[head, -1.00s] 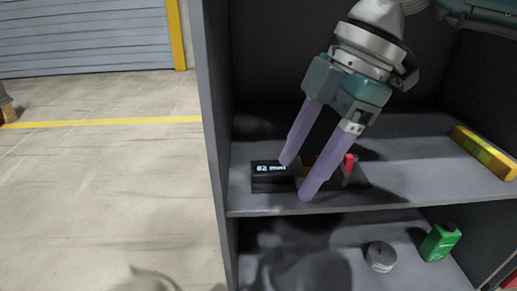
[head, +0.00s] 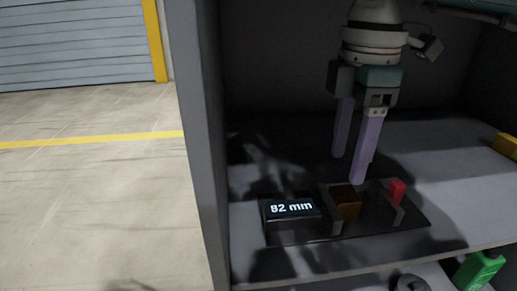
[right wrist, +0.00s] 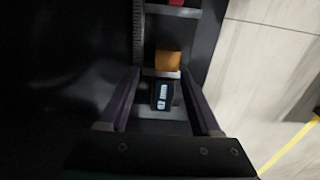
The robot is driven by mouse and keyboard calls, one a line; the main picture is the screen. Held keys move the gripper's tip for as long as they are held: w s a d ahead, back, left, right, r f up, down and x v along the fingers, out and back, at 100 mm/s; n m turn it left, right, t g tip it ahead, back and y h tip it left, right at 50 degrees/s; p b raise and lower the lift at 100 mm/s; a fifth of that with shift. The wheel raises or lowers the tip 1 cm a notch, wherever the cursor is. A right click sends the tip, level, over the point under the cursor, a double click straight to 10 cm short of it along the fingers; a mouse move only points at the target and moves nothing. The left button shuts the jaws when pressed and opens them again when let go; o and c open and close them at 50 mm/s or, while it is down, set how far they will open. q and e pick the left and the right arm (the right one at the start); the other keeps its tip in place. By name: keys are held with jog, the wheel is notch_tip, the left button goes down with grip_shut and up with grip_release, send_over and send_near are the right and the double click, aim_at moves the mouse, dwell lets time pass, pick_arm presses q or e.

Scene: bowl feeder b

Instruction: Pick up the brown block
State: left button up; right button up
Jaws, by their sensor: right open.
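The brown block (head: 346,202) sits in a dark measuring device (head: 375,227) on the upper shelf, just right of a display reading "82 mm" (head: 291,208). It stands between two grey upright jaws; the left one is close against it. My right gripper (head: 353,170) is open and empty, pointing down above and behind the device. In the right wrist view the block (right wrist: 168,60) looks orange-brown and lies ahead of the fingers, beyond the display (right wrist: 162,95). My left gripper is not in view.
A red piece (head: 397,190) is at the device's right jaw. Dark cabinet walls (head: 205,150) bound the shelf at left and behind. A yellow item (head: 507,146) lies far right. A green container (head: 478,270) and a grey round object (head: 410,284) are on the lower shelf.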

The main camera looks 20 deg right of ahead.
aim_at(345, 193)
jog(key=f, duration=0.1)
jog(key=s+f+b, duration=0.1)
jog(key=f, duration=0.1)
jog(key=shift+s+f+b, duration=0.3)
jog(key=shift+b, duration=0.05)
jog(key=f+b, duration=0.3)
jog(key=shift+w+f, duration=0.25)
jog(key=shift+f, duration=0.15)
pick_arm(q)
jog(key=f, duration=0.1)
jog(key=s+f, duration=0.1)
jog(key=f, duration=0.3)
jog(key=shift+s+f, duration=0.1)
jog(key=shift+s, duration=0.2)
pick_arm(e)
jog(key=shift+r, duration=0.1)
jog(key=shift+s, duration=0.1)
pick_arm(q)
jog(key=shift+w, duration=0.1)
pick_arm(e)
grip_shut()
